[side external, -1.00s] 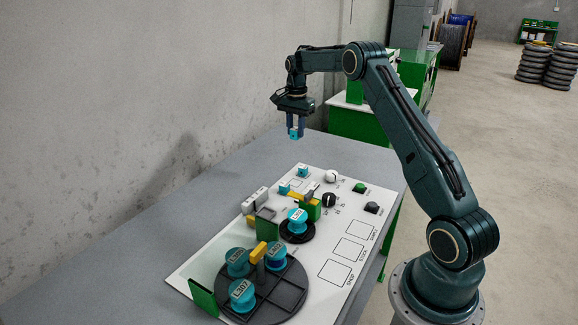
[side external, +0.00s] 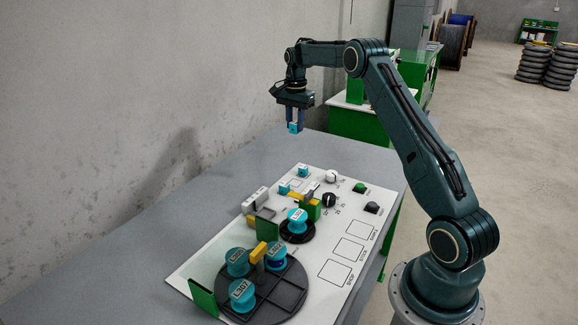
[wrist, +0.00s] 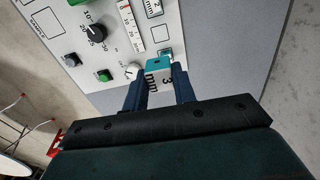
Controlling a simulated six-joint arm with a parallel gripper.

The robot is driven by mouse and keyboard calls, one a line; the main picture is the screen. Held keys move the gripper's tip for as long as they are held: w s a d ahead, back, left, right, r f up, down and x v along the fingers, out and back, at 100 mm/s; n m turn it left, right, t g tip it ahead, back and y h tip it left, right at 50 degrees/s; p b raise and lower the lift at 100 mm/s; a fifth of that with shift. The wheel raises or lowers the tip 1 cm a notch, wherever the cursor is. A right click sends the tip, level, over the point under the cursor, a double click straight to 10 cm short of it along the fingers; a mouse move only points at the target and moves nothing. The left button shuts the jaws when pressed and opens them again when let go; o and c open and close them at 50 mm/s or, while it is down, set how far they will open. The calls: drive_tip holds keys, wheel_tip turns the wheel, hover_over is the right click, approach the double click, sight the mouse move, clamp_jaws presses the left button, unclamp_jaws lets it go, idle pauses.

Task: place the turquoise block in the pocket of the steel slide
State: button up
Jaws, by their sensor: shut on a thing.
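The turquoise block (side external: 295,128) is between the fingers of my gripper (side external: 295,119), high above the far end of the board. A small grey metal piece (side external: 312,187), perhaps the steel slide, is on the board beside yellow and green parts, below and nearer the camera than the gripper. Its pocket cannot be made out. Two other turquoise blocks (side external: 303,171) (side external: 284,189) sit on the board's far part.
The white board (side external: 335,255) carries a black turntable (side external: 285,290) with turquoise spools, a smaller spool stand (side external: 297,233), a black knob (side external: 329,200), a white knob (side external: 331,176) and buttons. Green plates (side external: 203,297) stand upright. The grey table (side external: 140,245) is clear along the wall side.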

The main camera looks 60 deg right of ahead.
drive_tip(key=a, duration=1)
drive_tip(key=r, duration=0.1)
hover_over(265, 214)
wheel_tip(265, 214, down, 16)
drive_tip(key=shift+r, duration=0.15)
drive_tip(key=shift+f, duration=2.15)
drive_tip(key=shift+f, duration=0.15)
drive_tip(key=o, duration=0.9)
drive_tip(key=shift+o, duration=0.2)
